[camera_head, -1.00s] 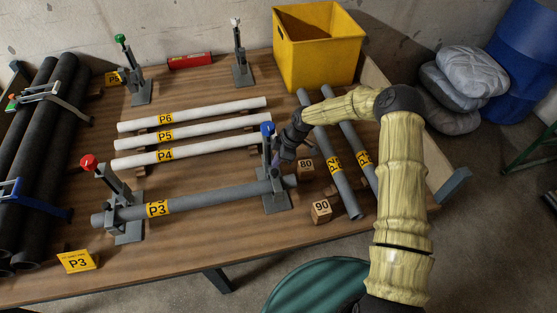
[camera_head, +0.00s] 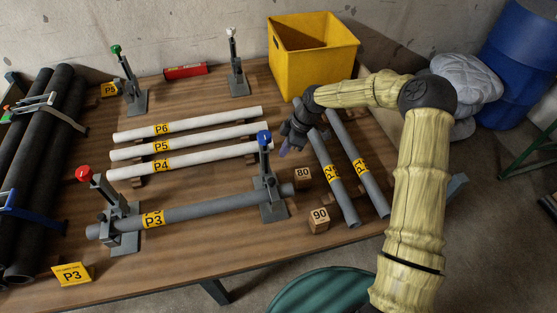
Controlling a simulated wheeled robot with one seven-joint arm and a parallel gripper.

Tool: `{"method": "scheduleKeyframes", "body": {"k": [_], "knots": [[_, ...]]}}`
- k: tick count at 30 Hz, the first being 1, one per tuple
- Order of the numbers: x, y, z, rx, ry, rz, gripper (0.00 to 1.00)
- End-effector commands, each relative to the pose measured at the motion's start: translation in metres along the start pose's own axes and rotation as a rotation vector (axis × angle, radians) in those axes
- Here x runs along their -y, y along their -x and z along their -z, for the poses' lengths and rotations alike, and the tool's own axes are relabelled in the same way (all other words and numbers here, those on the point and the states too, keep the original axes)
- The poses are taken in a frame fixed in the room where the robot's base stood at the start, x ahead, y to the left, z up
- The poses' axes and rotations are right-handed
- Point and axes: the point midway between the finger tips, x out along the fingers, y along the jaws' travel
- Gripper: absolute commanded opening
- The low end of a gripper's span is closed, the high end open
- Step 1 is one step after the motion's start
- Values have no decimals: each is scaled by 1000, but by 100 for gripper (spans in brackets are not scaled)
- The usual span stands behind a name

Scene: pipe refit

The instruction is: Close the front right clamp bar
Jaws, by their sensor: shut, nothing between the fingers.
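The front right clamp (camera_head: 272,205) stands near the table's front, around the right part of the grey pipe P3 (camera_head: 205,210). Its bar with the blue knob (camera_head: 264,138) points up, roughly upright. My gripper (camera_head: 284,151) is shut and empty, in the air just right of the blue knob. A small gap shows between them in this view; their depth apart is hard to tell. The front left clamp (camera_head: 122,228) holds the other end of P3, and its bar with the red knob (camera_head: 84,172) also points up, tilted left.
White pipes (camera_head: 200,148) lie behind P3. Two grey pipes (camera_head: 335,178) lie right of the clamp, under my arm. Blocks 80 (camera_head: 303,177) and 90 (camera_head: 319,220) stand near it. Rear clamps (camera_head: 132,98) and a yellow bin (camera_head: 312,60) stand at the back.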

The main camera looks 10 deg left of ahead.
Motion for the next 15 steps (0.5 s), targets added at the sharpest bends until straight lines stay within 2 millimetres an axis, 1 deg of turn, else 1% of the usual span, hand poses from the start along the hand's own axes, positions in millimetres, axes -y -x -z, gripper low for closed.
{"method": "scheduleKeyframes", "body": {"k": [1,6,10,15], "knots": [[-1,12,0,0,-1,-5,0],[-1,44,0,0,0,-4,0],[0,58,1,0,2,-1,0],[0,64,1,1,2,1,0]]}}
